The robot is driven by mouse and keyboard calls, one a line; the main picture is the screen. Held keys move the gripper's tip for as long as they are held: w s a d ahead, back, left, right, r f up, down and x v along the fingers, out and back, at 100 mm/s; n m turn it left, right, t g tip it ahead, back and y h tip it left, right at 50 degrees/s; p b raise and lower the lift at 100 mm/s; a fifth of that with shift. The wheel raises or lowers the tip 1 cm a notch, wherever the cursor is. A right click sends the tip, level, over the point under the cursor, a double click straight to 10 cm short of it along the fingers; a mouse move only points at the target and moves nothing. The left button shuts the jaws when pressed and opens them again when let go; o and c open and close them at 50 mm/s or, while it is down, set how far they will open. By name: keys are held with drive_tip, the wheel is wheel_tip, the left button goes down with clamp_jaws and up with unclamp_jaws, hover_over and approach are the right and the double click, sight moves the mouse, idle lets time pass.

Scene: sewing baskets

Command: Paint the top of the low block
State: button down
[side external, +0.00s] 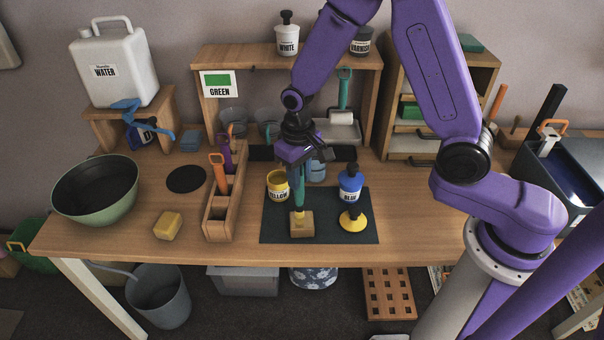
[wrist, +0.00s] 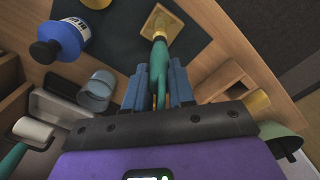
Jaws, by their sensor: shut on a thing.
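My gripper (side external: 301,168) is shut on the teal handle of a paintbrush (side external: 300,188), which points down at the low block. The low block (side external: 302,231) is small and tan, on the dark mat (side external: 273,232) near the table's front. The brush tip is at the block's top; I cannot tell whether it presses on it. In the wrist view, the brush (wrist: 157,63) runs from between my fingers (wrist: 157,90) to the block (wrist: 173,20). The bristles hide part of the top, so its paint colour is unclear. A green card (side external: 217,84) reads GREEN.
A yellow pot (side external: 278,187) stands left of the brush. A blue bottle (side external: 350,186) and a round yellow piece (side external: 353,222) are to the right. A wooden tool rack (side external: 219,228), yellow sponge (side external: 168,226) and green bowl (side external: 95,190) stand left. Table is clear right of the mat.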

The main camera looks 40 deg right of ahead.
drive_tip(key=shift+w+a, duration=0.1)
drive_tip(key=shift+a, duration=0.05)
drive_tip(key=shift+w+a+r, duration=0.1)
drive_tip(key=shift+w+a, duration=0.2)
drive_tip(key=shift+a, duration=0.05)
drive_tip(key=shift+r, duration=0.1)
idle(0.3)
drive_tip(key=shift+r, duration=2.9)
drive_tip(key=shift+r, duration=1.5)
